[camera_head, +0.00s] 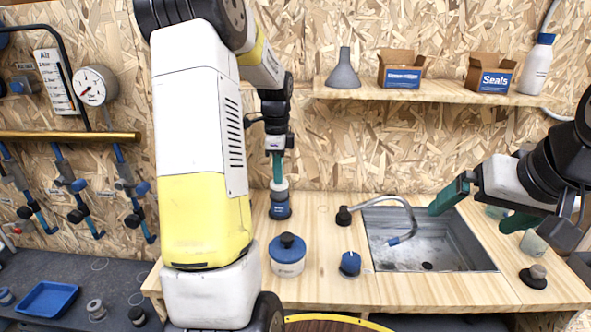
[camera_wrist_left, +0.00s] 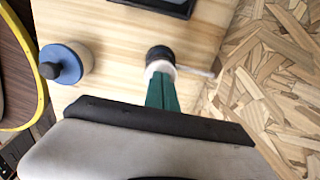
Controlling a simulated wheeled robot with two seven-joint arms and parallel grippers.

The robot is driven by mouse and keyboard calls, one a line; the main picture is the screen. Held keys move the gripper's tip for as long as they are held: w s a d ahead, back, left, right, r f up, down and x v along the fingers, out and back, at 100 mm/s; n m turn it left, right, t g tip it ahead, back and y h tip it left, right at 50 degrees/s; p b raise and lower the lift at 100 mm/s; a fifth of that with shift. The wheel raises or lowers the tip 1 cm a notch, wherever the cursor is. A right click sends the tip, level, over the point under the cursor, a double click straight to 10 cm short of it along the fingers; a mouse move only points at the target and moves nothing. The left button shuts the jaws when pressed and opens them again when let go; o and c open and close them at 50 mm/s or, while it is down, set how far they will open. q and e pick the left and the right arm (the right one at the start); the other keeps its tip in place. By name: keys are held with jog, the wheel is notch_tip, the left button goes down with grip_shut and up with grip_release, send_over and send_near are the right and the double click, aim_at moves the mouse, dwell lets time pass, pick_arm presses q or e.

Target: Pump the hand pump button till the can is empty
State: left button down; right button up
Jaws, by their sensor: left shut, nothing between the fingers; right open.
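The hand pump can (camera_head: 280,209) stands upright at the back of the wooden worktop, dark blue with a white pump button (camera_head: 279,185) on top. My left gripper (camera_head: 278,178) is shut with nothing between its teal fingers and points straight down at the button. In the left wrist view the fingertips (camera_wrist_left: 161,80) meet the white pump top (camera_wrist_left: 160,68), and a thin pale spout (camera_wrist_left: 197,71) sticks out to the right. I cannot tell how far the button is pressed or how full the can is. My right gripper (camera_head: 480,208) is open and empty over the sink.
A white pot with blue lid (camera_head: 288,262) and a small blue-topped knob (camera_head: 350,264) stand in front of the can. The sink (camera_head: 440,250) with its curved tap (camera_head: 400,212) lies to the right. A shelf (camera_head: 440,92) with boxes hangs above.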

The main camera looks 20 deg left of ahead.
pick_arm(q)
jog(key=shift+s+f, duration=0.1)
jog(key=shift+f, duration=1.65)
